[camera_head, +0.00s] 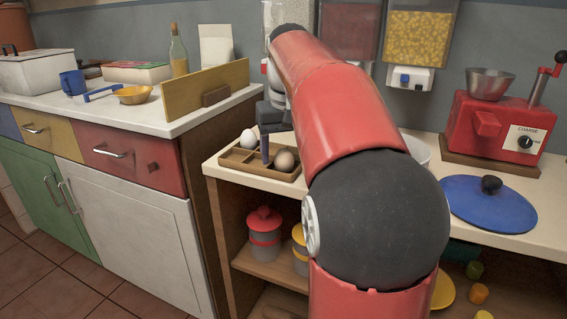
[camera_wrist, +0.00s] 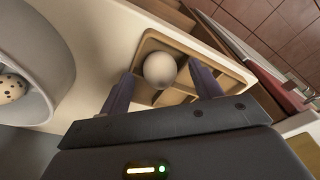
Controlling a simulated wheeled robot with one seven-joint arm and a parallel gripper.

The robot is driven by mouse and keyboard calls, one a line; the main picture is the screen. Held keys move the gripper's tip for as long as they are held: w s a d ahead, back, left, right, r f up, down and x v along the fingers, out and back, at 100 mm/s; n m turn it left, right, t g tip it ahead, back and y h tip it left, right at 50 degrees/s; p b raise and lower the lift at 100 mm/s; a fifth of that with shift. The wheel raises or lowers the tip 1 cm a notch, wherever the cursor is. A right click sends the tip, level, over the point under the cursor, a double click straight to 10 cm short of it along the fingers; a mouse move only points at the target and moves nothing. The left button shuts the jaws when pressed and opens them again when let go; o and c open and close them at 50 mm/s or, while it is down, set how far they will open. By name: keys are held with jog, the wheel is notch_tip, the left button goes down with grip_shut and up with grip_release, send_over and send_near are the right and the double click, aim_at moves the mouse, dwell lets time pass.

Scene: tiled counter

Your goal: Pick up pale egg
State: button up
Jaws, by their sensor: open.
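A wooden tray (camera_head: 235,156) with compartments sits on the counter's left end in the head view. A beige-grey egg (camera_head: 284,161) lies in its front right part. A white egg (camera_head: 249,138) lies towards the back left. My gripper (camera_head: 265,160) is open above the tray, between the two eggs in this picture; a finger shows. In the wrist view, a pale egg (camera_wrist: 160,69) lies in the tray (camera_wrist: 235,82) and appears between the open fingers of my gripper (camera_wrist: 162,75). By its place, it seems to be the beige-grey one. Contact cannot be told.
A white bowl (camera_wrist: 55,65) beside the tray holds a speckled egg (camera_wrist: 11,88). A blue lid (camera_head: 485,208) and a red grinder (camera_head: 500,130) stand to the right. A wooden board (camera_head: 207,92) edges the left counter. My arm hides the middle counter.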

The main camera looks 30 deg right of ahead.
jog(key=shift+f, duration=0.35)
jog(key=shift+c, duration=0.2)
jog(key=c, duration=0.7)
jog(key=shift+r, duration=0.1)
